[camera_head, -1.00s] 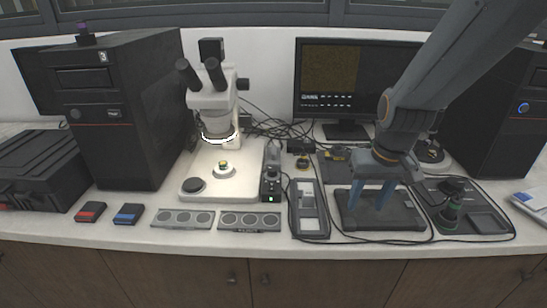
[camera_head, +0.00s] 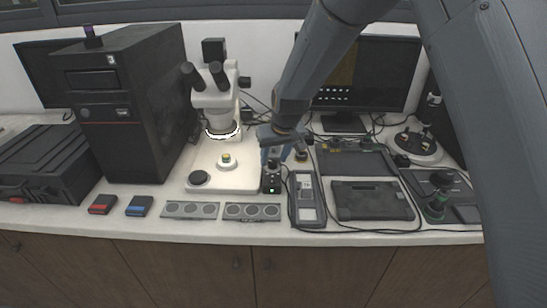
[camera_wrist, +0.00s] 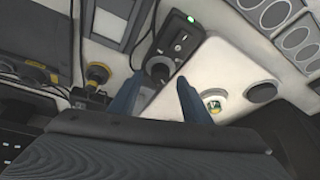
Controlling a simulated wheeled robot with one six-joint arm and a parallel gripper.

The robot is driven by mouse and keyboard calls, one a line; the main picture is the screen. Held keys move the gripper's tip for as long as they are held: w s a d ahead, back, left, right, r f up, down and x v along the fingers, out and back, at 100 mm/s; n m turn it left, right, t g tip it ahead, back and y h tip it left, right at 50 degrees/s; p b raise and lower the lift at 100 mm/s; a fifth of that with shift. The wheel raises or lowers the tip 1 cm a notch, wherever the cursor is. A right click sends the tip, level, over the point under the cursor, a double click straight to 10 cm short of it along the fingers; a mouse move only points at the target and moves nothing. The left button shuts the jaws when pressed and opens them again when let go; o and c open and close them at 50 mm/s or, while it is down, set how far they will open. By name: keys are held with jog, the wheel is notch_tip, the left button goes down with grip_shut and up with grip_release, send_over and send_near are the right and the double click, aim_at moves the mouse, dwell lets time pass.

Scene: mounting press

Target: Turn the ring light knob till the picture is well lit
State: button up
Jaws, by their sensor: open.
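The ring light (camera_head: 222,134) glows white around the microscope's lens. Its dark control box (camera_head: 271,183) stands right of the white microscope base, with a green lamp lit at the front. In the wrist view the box (camera_wrist: 180,43) shows a switch and a round black knob (camera_wrist: 160,69). My gripper (camera_head: 277,155) is open above the back of the box, and its blue fingers also show in the wrist view (camera_wrist: 159,82). The knob lies between and just beyond the fingertips; I cannot tell whether they touch it. The monitor (camera_head: 345,72) shows a dim yellowish picture, partly hidden by my arm.
A small sample (camera_head: 226,158) sits on the microscope base (camera_head: 240,181). Slide holders (camera_head: 191,210) lie in front. Cables run behind the box and around the tray.

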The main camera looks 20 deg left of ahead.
jog(key=shift+w+a+f, duration=0.15)
jog(key=shift+w+f, duration=0.05)
jog(key=shift+f, duration=0.45)
jog(key=c, duration=1)
jog(key=shift+c, duration=0.2)
